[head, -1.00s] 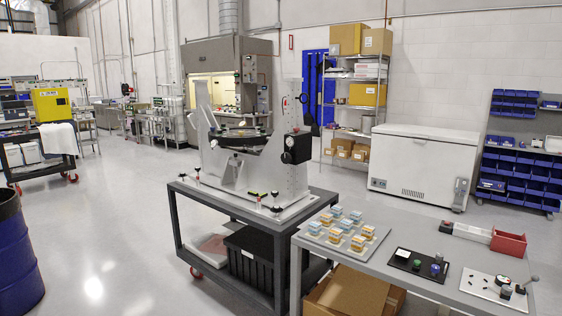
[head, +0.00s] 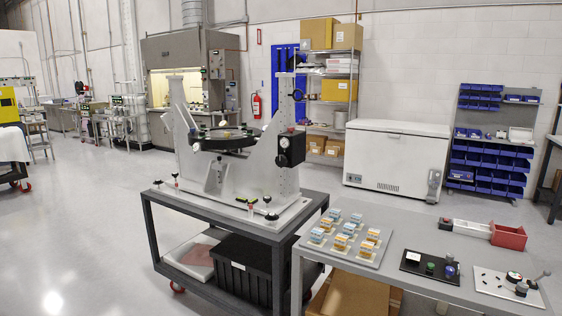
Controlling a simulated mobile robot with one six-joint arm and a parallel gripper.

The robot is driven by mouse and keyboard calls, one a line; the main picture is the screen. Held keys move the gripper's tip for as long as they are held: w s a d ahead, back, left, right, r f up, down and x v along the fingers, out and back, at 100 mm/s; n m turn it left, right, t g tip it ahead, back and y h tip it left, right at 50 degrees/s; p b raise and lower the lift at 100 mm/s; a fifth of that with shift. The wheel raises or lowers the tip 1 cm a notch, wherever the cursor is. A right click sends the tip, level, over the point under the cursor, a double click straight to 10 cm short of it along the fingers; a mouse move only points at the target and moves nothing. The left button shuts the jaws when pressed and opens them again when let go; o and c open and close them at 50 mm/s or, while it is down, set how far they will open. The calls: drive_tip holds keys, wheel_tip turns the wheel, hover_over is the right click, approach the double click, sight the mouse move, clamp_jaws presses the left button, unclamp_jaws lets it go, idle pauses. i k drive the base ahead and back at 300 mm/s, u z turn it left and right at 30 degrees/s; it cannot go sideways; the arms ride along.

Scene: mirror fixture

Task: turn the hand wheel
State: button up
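The mirror fixture (head: 186,125) stands on a grey cart, with two pale uprights and a dark round mirror cell (head: 226,138) tilted nearly flat between them. A black box (head: 291,149) with small round pale faces is on the right upright. I cannot tell for sure which part is the hand wheel. My gripper is not in view.
The cart (head: 265,229) carries a black crate (head: 243,268) below. To its right a grey table (head: 400,232) holds a tray of small blocks (head: 345,262), a black control panel (head: 430,265) and a red bin (head: 508,236). Open floor (head: 90,220) lies to the left.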

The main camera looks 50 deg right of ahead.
sight(281, 160)
drive_tip(key=z, duration=0.3)
drive_tip(key=i, duration=1.25)
drive_tip(key=z, duration=0.1)
